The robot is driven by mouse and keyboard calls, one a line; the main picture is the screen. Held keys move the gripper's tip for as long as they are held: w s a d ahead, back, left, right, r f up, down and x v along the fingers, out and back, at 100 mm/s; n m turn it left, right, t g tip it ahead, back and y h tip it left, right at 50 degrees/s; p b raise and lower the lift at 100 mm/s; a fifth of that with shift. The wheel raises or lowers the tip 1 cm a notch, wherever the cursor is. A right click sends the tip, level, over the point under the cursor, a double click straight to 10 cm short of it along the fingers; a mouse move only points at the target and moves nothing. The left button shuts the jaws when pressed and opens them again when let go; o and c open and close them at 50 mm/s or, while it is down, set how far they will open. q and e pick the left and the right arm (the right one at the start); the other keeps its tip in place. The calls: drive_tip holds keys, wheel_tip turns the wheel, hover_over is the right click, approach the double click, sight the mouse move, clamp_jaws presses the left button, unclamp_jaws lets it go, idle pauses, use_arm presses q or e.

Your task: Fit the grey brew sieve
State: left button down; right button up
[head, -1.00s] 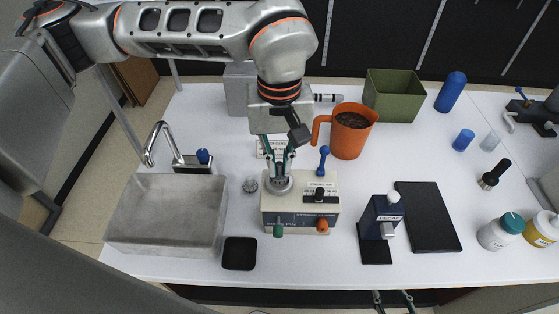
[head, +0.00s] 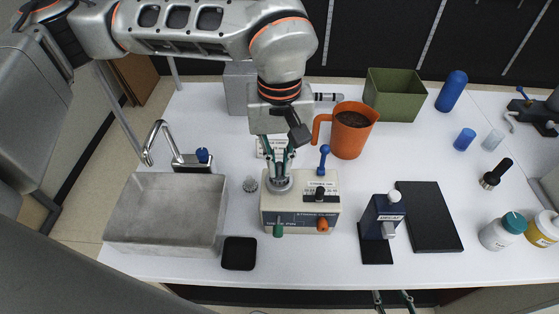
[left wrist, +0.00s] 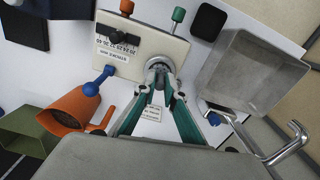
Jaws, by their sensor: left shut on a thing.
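My left gripper (head: 279,166) points down, shut on a round grey metal piece (head: 278,184), which I take to be the grey brew sieve. It shows between the fingertips in the left wrist view (left wrist: 160,66). The piece is at the back left of the top of a beige brew machine (head: 300,213); I cannot tell whether it is seated. The machine has a blue lever (head: 323,160), a black knob (head: 320,192), a green knob (head: 278,231) and an orange knob (head: 323,224). My right gripper (head: 393,299) shows only its fingertips, apart, at the bottom edge.
A small grey ridged piece (head: 250,184) stands left of the machine. A sink (head: 165,240) and tap (head: 153,140) are further left, a black mat (head: 239,254) in front.

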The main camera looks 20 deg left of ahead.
use_arm(q)
drive_tip(key=shift+f, duration=0.4)
drive_tip(key=shift+f+b, duration=0.25)
drive_tip(key=shift+b, duration=0.1)
drive_tip(key=shift+f+b, duration=0.35)
drive_tip(key=shift+f, duration=0.1)
drive_tip(key=c, duration=2)
unclamp_jaws()
wheel_tip(320, 180, up, 12)
